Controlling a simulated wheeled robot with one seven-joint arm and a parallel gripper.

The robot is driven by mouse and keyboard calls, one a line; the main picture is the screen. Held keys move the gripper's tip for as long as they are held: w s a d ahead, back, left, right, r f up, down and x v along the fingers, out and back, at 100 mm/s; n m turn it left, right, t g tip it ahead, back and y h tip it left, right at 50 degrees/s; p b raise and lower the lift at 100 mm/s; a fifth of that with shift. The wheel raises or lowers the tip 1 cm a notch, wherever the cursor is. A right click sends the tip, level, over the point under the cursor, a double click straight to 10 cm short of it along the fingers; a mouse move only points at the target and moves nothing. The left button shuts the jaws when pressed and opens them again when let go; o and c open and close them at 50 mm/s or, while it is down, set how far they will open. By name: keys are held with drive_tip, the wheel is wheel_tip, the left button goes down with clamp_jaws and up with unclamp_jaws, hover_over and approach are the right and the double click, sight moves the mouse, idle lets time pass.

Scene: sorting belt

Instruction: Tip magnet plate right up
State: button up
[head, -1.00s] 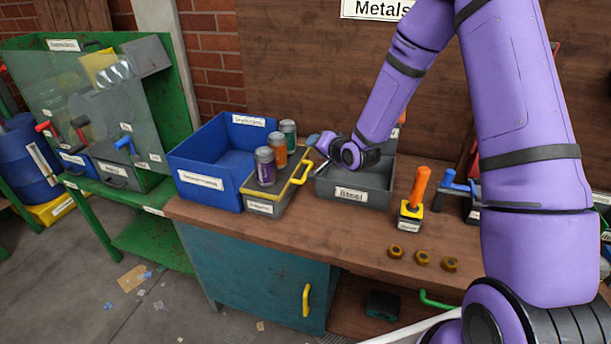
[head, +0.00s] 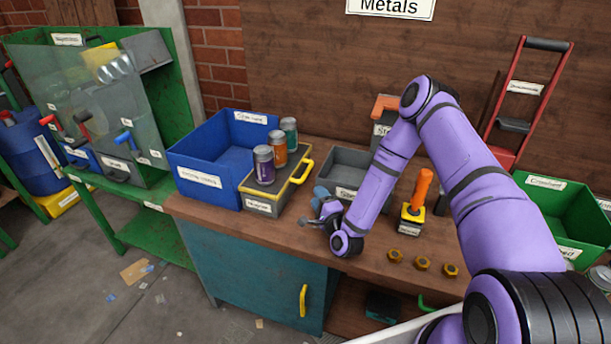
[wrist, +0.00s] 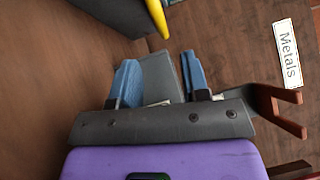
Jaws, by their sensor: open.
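The magnet plate (head: 263,206) is a grey box-like block with a flat dark top and a yellow handle (head: 303,172) along its right side. It lies level on the bench against the blue bin. A purple can (head: 264,166), an orange can (head: 279,150) and a teal can (head: 289,131) stand upright on it. My gripper (head: 317,206) is open and empty, just right of the plate and low over the bench, apart from the handle. In the wrist view its blue fingers (wrist: 158,75) are spread, with the plate's dark edge and yellow handle (wrist: 157,18) beyond them.
The blue bin (head: 190,180) stands left of the plate. The grey steel bin (head: 345,160) is behind my forearm. An orange-handled tool (head: 421,190) and several brass nuts (head: 422,263) are to the right. The bench front edge is clear by my gripper.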

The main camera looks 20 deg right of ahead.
sight(305, 173)
drive_tip(key=w, duration=0.3)
drive_tip(key=w+a+r, duration=0.1)
drive_tip(key=w, duration=0.6)
drive_tip(key=shift+w+a+r, duration=0.2)
drive_tip(key=shift+w+a, duration=0.05)
drive_tip(key=shift+w, duration=0.05)
clamp_jaws()
